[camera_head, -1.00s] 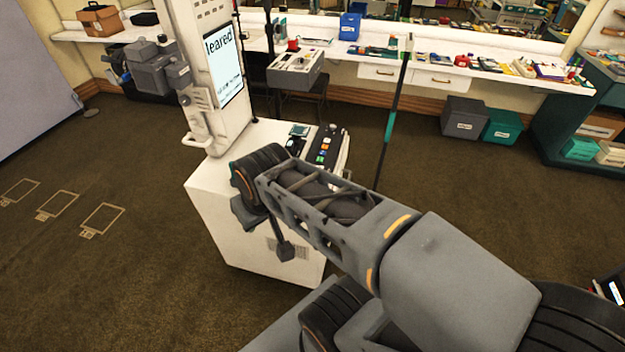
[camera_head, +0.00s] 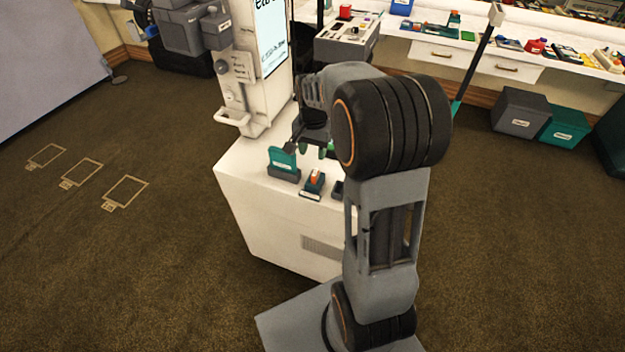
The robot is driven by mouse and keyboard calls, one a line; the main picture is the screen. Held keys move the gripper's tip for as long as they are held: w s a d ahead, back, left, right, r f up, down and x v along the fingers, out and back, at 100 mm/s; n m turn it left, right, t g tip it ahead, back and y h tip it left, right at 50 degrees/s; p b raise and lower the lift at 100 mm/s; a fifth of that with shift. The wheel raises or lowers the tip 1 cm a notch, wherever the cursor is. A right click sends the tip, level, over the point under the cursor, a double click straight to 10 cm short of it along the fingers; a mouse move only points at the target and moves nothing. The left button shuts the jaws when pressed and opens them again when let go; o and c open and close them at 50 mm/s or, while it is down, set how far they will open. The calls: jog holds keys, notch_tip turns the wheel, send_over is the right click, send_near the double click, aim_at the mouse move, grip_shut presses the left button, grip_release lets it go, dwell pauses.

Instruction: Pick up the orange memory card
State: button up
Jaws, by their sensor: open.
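A small orange piece (camera_head: 315,177), which looks like the orange memory card, stands in a dark holder (camera_head: 311,192) near the front edge of the white cabinet top (camera_head: 262,187). My gripper (camera_head: 317,149) points down over the cabinet, a little behind and above the orange piece in the picture. Its greenish fingertips are apart and I see nothing between them. My arm hides part of the cabinet top to the right.
A teal item in a grey base (camera_head: 283,164) stands just left of the orange piece. A dark block (camera_head: 338,190) is close on the right. The white machine column with a screen (camera_head: 255,70) rises behind left.

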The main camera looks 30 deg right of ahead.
aim_at(315, 172)
jog(key=shift+d+f, duration=0.2)
jog(key=shift+f, duration=2.35)
jog(key=shift+d+f, duration=0.2)
jog(key=shift+f, duration=2.3)
jog(key=shift+c, duration=0.4)
grip_shut()
